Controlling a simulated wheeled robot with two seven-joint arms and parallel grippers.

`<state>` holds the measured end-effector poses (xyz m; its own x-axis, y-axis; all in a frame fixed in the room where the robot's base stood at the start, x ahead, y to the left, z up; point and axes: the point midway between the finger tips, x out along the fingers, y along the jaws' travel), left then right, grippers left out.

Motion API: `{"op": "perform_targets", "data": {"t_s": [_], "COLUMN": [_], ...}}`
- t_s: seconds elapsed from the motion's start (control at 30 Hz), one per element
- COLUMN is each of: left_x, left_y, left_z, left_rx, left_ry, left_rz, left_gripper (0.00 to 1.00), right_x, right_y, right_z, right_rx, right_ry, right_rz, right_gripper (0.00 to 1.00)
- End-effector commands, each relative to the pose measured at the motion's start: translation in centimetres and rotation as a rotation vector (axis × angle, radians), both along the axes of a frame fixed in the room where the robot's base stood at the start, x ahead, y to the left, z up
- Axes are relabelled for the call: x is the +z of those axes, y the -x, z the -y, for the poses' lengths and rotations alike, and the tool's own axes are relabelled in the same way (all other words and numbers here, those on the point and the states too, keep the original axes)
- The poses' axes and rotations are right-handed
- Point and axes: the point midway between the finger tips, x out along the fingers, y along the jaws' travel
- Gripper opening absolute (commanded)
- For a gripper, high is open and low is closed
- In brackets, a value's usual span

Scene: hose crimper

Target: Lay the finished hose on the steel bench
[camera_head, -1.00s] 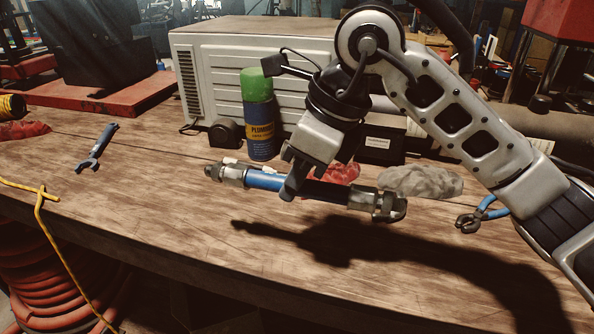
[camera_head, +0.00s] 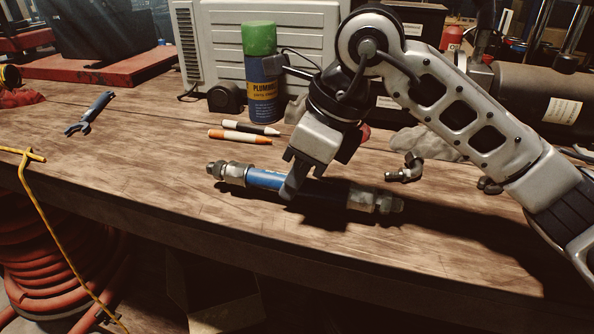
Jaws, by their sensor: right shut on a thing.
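The hose (camera_head: 265,179) is a short blue piece with a metal fitting at each end. My right gripper (camera_head: 302,187) is shut on its middle from above. The hose lies nearly level, left to right, and its shadow falls close beside it. It is very low over the bench; I cannot tell whether it touches. The bench (camera_head: 130,190) beneath has a brown, wood-like top, not visibly steel. The gripper hides the hose's middle. My left gripper is not in view.
A blue wrench (camera_head: 90,113) is at left.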

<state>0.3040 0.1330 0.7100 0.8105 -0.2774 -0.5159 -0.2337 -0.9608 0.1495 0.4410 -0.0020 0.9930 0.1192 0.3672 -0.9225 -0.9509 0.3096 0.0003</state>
Motion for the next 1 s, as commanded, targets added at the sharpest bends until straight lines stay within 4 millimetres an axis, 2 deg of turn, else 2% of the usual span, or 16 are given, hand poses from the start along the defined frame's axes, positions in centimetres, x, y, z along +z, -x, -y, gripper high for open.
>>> {"op": "perform_targets", "data": {"t_s": [0.13, 1.0], "left_x": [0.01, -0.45], "left_y": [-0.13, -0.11], "left_z": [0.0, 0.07], "left_rx": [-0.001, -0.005], "left_ry": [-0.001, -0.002], "left_rz": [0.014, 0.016], "left_gripper": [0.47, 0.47], "right_x": [-0.59, -1.09], "right_y": [-0.02, -0.03], "right_z": [0.0, 0.01], "right_rx": [0.0, -0.001], "right_ry": [-0.002, -0.001], "right_rz": [0.003, 0.002], "right_gripper": [0.0, 0.0]}}
